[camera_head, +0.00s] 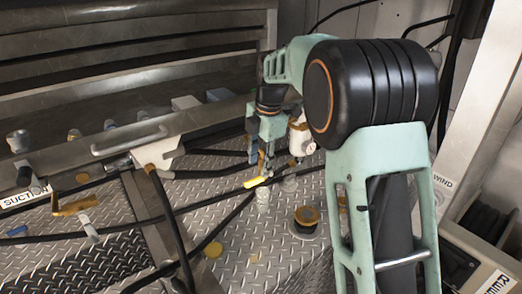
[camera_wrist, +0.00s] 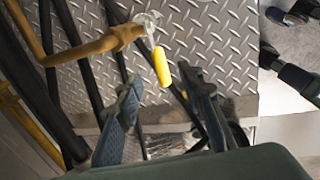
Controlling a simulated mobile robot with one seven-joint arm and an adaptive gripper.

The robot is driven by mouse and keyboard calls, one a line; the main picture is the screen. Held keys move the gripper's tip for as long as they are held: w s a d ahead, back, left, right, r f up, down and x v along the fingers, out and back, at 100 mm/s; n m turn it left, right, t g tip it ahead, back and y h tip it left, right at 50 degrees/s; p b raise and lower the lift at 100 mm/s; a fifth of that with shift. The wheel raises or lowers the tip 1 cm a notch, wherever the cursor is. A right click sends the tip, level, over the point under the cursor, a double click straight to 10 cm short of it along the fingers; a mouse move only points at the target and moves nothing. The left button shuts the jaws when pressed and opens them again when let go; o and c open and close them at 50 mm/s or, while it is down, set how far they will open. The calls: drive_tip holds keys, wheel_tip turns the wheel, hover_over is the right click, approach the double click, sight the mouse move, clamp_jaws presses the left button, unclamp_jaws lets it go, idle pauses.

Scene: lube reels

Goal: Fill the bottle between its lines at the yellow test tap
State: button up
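The yellow test tap handle (camera_head: 256,181) shows just below my gripper (camera_head: 264,164) in the head view. In the wrist view the yellow handle (camera_wrist: 161,66) points down from a brass-coloured pipe and silver valve, in line with the gap between the fingers of my gripper (camera_wrist: 161,88). The fingers are apart, with nothing visibly clamped; I cannot tell how far they are from the handle. A small pale container, seemingly the bottle (camera_head: 263,199), stands upright below the handle in the head view. Its lines and any liquid level are too small to make out.
Black hoses (camera_head: 205,203) cross the floor at left. A metal rail with a handle (camera_head: 130,140) runs behind. A white-bodied gauge (camera_head: 301,140) is close right of my gripper.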

sight(257, 178)
drive_tip(key=f, duration=0.4)
drive_tip(key=w+f, duration=0.1)
drive_tip(key=shift+a+f, duration=0.35)
drive_tip(key=shift+f, duration=0.05)
clamp_jaws()
drive_tip(key=shift+r+p, duration=0.1)
drive_tip(key=shift+p, duration=0.25)
